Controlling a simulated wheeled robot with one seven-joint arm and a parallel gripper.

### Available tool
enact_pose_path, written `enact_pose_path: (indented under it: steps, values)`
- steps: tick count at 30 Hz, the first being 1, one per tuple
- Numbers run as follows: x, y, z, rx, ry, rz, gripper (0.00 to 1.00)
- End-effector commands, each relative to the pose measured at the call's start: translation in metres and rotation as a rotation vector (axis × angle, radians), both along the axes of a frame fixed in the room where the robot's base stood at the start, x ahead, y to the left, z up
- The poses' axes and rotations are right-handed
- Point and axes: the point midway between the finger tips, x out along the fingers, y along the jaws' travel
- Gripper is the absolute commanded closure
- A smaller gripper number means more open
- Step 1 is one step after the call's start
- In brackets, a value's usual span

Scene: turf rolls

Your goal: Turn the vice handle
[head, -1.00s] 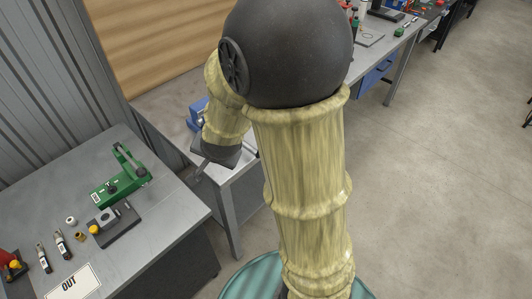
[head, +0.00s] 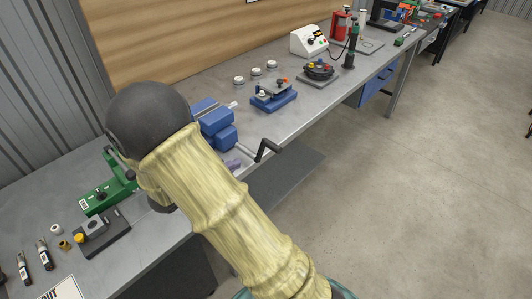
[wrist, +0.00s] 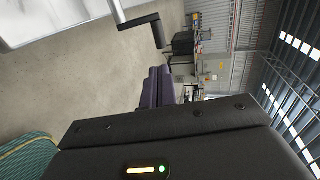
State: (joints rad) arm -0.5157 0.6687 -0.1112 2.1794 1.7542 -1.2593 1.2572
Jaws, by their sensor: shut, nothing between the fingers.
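The blue vice (head: 215,125) stands on the bench behind my arm, partly hidden by it. Its dark crank handle (head: 266,149) sticks out past the bench's front edge at the right of my arm. The handle also shows at the top of the wrist view (wrist: 138,22), with its grip end bent toward my fingers. My gripper (wrist: 158,80) has purple fingers, shut together and empty. The fingers and handle look apart.
A green tool (head: 108,192) stands at the left. The floor in front is clear.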

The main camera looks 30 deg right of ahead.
Motion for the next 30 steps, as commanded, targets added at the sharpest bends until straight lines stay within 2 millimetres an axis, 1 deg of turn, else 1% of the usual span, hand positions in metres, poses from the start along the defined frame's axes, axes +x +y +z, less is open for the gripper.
enact_pose_path:
  steps: [5, 11, 27, 30]
  values:
    - [0.0, -0.003, 0.0, 0.0, 0.002, -0.002, 1.0]
    - [0.005, -0.019, -0.004, -0.001, 0.005, -0.006, 1.0]
    - [0.035, -0.102, -0.028, 0.0, 0.006, -0.005, 1.0]
    - [0.04, -0.115, -0.033, 0.001, 0.006, -0.003, 1.0]
